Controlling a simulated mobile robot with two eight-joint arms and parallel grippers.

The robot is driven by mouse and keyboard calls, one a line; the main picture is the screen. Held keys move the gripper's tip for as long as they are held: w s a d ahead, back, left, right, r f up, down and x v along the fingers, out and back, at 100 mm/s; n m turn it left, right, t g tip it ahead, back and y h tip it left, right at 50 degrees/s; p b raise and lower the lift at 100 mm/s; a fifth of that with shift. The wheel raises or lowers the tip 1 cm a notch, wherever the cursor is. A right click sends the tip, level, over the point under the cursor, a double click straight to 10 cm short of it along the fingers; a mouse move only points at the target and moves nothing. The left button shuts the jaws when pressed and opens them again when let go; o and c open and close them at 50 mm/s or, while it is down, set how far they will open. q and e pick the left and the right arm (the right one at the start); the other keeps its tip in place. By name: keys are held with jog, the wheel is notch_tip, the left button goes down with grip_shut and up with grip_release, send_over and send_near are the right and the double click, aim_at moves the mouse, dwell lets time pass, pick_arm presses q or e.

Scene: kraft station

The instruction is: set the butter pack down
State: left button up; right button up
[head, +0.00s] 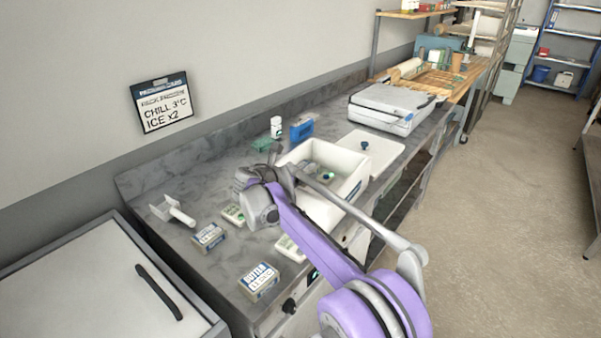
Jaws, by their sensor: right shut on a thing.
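My right gripper (248,180) is over the counter, at the left side of the white box. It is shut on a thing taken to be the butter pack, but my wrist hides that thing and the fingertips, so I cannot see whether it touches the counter. Two other butter packs lie on the grey counter: one (259,281) near the front edge, label up, and one (208,238) farther left. My left gripper is not in view.
The white box (345,189) holds a few small items. Green-and-white packs (233,215) lie near my arm. A white scoop (173,211) lies at the left. A white board (384,153), blue pack (302,129) and white bottle (276,127) are behind. A sign (160,103) hangs above.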

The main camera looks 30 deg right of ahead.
jog(key=shift+f, duration=0.2)
jog(key=o, duration=1.6)
jog(key=shift+c, duration=0.2)
jog(key=shift+r, duration=0.15)
jog(key=r+v, duration=0.1)
jog(key=v, duration=1.1)
jog(key=s+a+f+m+y, duration=0.3)
jog(key=s+f+m, duration=0.4)
jog(key=s, duration=0.4)
jog(key=s+a+f+m+y, duration=0.3)
jog(key=s+f+m+y, duration=0.2)
jog(key=s, duration=0.7)
jog(key=s+a+f+m+g+y, duration=0.1)
jog(key=s+a+f+m+y, duration=0.2)
jog(key=s+f+m, duration=0.7)
jog(key=shift+s+m+y, duration=0.6)
jog(key=shift+s+m, duration=0.1)
